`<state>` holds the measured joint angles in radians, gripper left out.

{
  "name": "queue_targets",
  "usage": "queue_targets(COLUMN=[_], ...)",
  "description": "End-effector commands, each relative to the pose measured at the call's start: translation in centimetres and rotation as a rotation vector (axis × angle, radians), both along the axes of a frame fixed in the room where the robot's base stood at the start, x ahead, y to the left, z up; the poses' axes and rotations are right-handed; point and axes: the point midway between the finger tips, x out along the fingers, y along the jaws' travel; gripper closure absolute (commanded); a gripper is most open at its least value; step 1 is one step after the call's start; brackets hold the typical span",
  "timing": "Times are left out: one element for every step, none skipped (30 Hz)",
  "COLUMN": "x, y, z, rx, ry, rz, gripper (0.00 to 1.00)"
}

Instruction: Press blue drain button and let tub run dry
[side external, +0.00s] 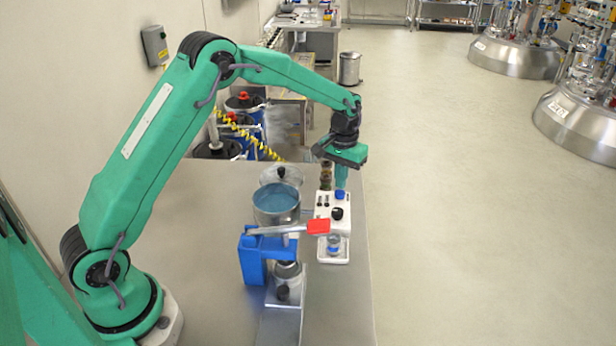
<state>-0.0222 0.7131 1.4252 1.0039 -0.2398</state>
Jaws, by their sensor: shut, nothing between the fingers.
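A white control box (325,214) stands near the right edge of the steel bench, with dark switches and a black knob. The blue button (340,195) is on its top right. My gripper (341,186) is shut and empty and points straight down, its tips right at the blue button. I cannot tell whether they touch it or hover just above. The round metal tub (276,217) stands left of the box and holds blue-grey liquid (275,200). A small glass vessel with blue content (334,243) sits in front of the box.
A blue clamp stand (252,258) with a metal arm and red tip (318,227) stands in front of the tub. A clear lid (282,175) is behind the tub. Drums and a coiled yellow hose (247,135) are beyond the bench. Bare bench (190,230) lies left.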

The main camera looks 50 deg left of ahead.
Motion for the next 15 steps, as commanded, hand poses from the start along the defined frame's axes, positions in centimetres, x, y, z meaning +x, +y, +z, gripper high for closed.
queue_targets(x=[0.0, 0.0, 0.0, 0.1, 0.1, 0.1, 0.1, 0.1, 0.0, 0.0, 0.0, 0.0, 0.0, 0.1, 0.1], y=[0.0, 0.0, 0.0, 0.0, 0.0, 0.0, 0.0, 0.0, 0.0, 0.0, 0.0, 0.0, 0.0, 0.0, 0.0], z=[0.2, 0.3, 0.5, 0.7, 0.9, 1.2, 1.4, 1.6, 1.8, 2.0, 2.3, 2.6, 2.8, 3.0, 3.3], rx=[0.0, 0.0, 0.001, 0.001, 0.001, 0.0, 0.0, 0.0, 0.001, 0.0, 0.0, 0.001, 0.0, 0.0, 0.0], ry=[-0.001, -0.001, -0.002, -0.002, -0.002, -0.002, -0.003, -0.002, -0.002, -0.001, -0.001, -0.002, -0.002, -0.003, -0.002], rz=[0.0, 0.0, 0.0, 0.0, 0.0, 0.0, 0.0, 0.0, 0.0, 0.0, 0.0, 0.0, 0.0, 0.0, 0.0], gripper=[1.0, 1.0, 1.0, 1.0, 1.0, 1.0, 1.0, 1.0, 1.0, 1.0, 1.0, 1.0, 1.0, 1.0, 1.0])
